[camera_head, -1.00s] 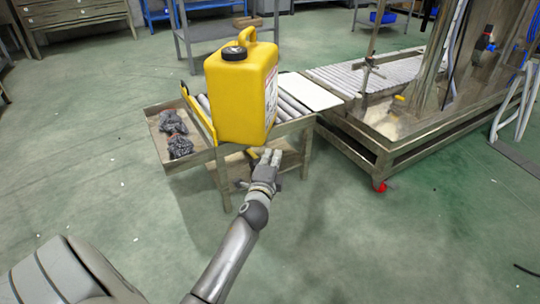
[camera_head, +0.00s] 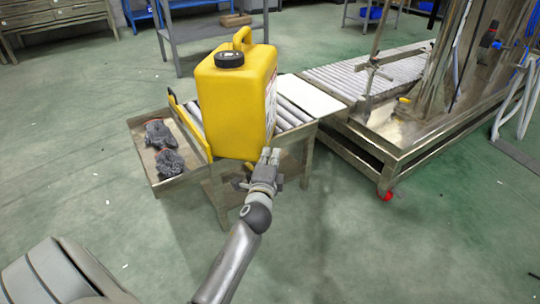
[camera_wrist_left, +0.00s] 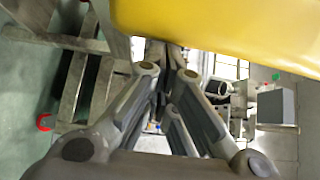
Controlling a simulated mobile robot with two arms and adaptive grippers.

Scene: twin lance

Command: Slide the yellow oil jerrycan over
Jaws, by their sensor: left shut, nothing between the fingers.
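The yellow oil jerrycan (camera_head: 235,105) stands upright on a short roller table (camera_head: 292,117), its black cap and handle on top. It also fills the upper right of the left wrist view (camera_wrist_left: 235,25). My left gripper (camera_head: 270,156) is at the can's lower right front corner, its fingers together and empty; in the left wrist view the fingertips (camera_wrist_left: 168,50) meet just beside the can. I cannot tell whether they touch it. My right gripper is not in view.
A shallow tray (camera_head: 142,162) with dark gloves (camera_head: 165,147) adjoins the table's left end. A white plate (camera_head: 310,95) bridges from the table toward the roller conveyor (camera_head: 370,75) at the right. The green floor in front is open.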

